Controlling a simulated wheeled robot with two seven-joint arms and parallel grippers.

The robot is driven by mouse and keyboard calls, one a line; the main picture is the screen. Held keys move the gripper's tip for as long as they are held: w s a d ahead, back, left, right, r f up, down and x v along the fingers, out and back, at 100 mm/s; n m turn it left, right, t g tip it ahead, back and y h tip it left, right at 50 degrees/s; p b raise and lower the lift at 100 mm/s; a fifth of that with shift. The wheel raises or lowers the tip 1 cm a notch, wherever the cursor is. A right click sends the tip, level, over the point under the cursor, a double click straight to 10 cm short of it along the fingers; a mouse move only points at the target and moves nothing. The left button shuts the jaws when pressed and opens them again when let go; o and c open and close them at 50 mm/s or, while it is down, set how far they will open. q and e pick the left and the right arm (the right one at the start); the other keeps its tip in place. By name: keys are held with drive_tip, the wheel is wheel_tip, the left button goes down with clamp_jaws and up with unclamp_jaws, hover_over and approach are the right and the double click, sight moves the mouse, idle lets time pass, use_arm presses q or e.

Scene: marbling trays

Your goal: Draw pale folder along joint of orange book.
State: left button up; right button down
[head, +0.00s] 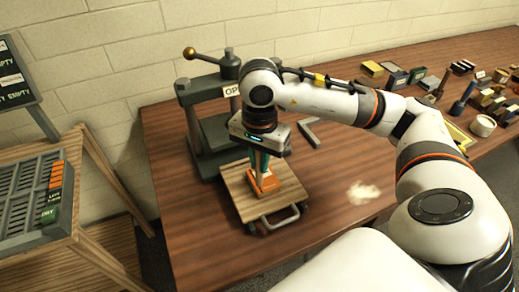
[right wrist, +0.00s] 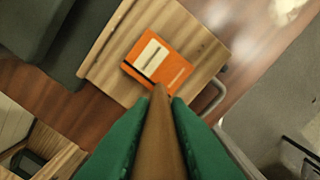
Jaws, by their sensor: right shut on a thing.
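The orange book (head: 281,181) lies flat on a wooden board. In the right wrist view the orange book (right wrist: 180,52) shows a pale label and a dark line across its cover near the lower edge. My right gripper (head: 261,172) points down over the book, its green fingers shut on a slim folder. In the right wrist view the folder (right wrist: 158,130) looks tan-brown and tapers to a tip at the book's near edge, between my fingers (right wrist: 160,112). The tip seems to be at the book; I cannot tell whether it touches. My left gripper is not in view.
The board (head: 238,190) has a metal handle (head: 280,217) at its front. A dark press (head: 207,125) stands behind it. A grey angle piece (head: 309,134) and a pale patch (head: 362,192) lie to the right. Several small blocks and tools fill the table's far right.

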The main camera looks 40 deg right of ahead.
drive_tip(key=shift+r+p, duration=1.45)
drive_tip(key=shift+r, duration=1.55)
